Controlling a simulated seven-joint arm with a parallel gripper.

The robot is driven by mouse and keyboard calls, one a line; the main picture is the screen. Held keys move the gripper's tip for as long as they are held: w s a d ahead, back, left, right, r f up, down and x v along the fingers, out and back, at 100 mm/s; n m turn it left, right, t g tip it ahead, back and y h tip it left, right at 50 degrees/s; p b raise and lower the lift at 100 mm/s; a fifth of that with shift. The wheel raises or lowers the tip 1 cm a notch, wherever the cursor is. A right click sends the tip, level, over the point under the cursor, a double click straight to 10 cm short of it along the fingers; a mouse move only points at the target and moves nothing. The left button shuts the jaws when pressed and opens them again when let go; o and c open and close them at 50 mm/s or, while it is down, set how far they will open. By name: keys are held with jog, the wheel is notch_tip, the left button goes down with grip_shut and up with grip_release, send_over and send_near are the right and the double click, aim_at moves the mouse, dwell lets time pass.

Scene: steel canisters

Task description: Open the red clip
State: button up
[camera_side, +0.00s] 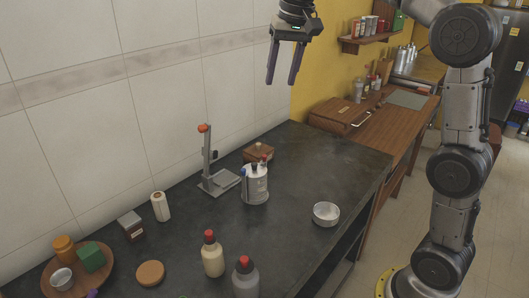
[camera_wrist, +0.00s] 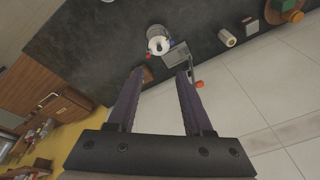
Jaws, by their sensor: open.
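A steel canister (camera_side: 255,188) stands upright near the middle of the dark worktop. Small blue and red parts show around its top, with a red spot (camera_side: 264,159) at the back right edge. They are too small to tell which is the clip or whether it is shut. The canister also shows in the wrist view (camera_wrist: 158,42), beyond my fingertips. My gripper (camera_side: 281,82) is open and empty, high above the worktop and well apart from the canister. Its two dark purple fingers also show in the wrist view (camera_wrist: 159,72).
A grey stand with an orange top (camera_side: 207,165) and a wooden box (camera_side: 258,152) are close to the canister. A metal bowl (camera_side: 326,213) is right. Two red-capped bottles (camera_side: 212,257) are in front. A loaded round tray (camera_side: 103,279) is front left. The worktop's right rear is clear.

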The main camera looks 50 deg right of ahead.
jog(key=w+d+f+m+g, duration=0.1)
jog(key=w+d+f, duration=0.45)
jog(key=w, duration=0.35)
jog(key=g, duration=0.2)
send_over(264, 155)
notch_tip(264, 155, down, 11)
jog(key=shift+m, duration=0.4)
notch_tip(264, 155, down, 13)
jog(key=shift+s+f, duration=0.1)
grip_shut()
